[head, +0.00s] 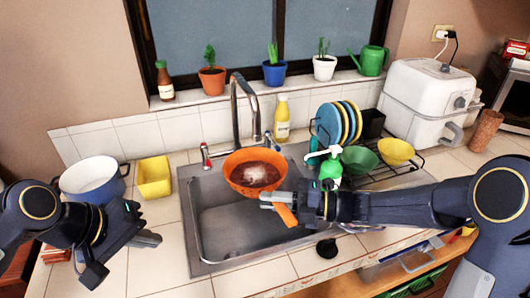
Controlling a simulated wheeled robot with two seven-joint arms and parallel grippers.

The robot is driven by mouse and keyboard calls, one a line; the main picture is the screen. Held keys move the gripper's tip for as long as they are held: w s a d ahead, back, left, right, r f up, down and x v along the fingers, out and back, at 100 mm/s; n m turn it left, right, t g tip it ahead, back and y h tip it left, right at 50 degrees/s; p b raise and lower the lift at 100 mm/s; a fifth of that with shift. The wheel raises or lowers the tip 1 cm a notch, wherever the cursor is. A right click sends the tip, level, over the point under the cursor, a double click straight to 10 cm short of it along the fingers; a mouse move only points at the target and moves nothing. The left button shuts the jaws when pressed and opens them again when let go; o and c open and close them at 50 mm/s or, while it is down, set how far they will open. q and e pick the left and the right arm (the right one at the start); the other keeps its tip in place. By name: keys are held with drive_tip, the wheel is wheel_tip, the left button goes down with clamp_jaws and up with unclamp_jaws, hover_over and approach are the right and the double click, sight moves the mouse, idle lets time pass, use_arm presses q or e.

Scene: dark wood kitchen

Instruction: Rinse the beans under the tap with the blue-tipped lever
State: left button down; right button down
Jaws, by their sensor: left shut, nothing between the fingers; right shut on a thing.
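An orange strainer (232,185) is held over the sink (215,250), its bowl under the spout of the tap (234,120). Dark red-brown beans (255,174) lie in it. My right gripper (275,202) is shut on its orange handle (287,215), with the arm reaching in from the right. The tap has a red-tipped lever (206,152) on the left. Another lever (268,138) stands on the right, close behind the strainer; its tip is too small to make out. I cannot tell whether water is running. My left gripper (150,239) is shut and empty over the counter left of the sink.
A white pot (92,180) and a yellow container (154,177) stand left of the sink. A yellow bottle (282,118) stands behind it. A green soap dispenser (330,172) and a dish rack (395,172) with plates and bowls are on the right, close to my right arm.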

sight(272, 141)
use_arm(q)
drive_tip(key=w+d+r+n+h, duration=0.1)
drive_tip(key=w+n, duration=0.2)
drive_tip(key=w, duration=0.5)
drive_tip(key=w+d+r+n+g+h, duration=0.1)
drive_tip(key=w+n+h, duration=0.1)
drive_tip(key=w, duration=0.5)
drive_tip(key=w+d+r+n+h, duration=0.1)
drive_tip(key=w+n, duration=0.2)
drive_tip(key=w, duration=0.5)
drive_tip(key=w+f+n+h, duration=0.1)
drive_tip(key=w+f+n, duration=0.1)
drive_tip(key=w, duration=0.2)
drive_tip(key=w+f+n+h, duration=0.2)
drive_tip(key=w, duration=0.3)
drive_tip(key=w+f+n+h, duration=0.1)
drive_tip(key=w+f+n, duration=0.1)
drive_tip(key=w+n, duration=0.1)
drive_tip(key=shift+w+d+f, duration=0.15)
drive_tip(key=shift+w+f, duration=0.05)
drive_tip(key=shift+w, duration=0.25)
drive_tip(key=shift+w+d+f, duration=0.15)
drive_tip(key=shift+w, duration=0.3)
drive_tip(key=shift+w+f+n+t+h, duration=0.3)
drive_tip(key=shift+w+f+n, duration=0.1)
drive_tip(key=shift+w, duration=0.05)
drive_tip(key=x, duration=2)
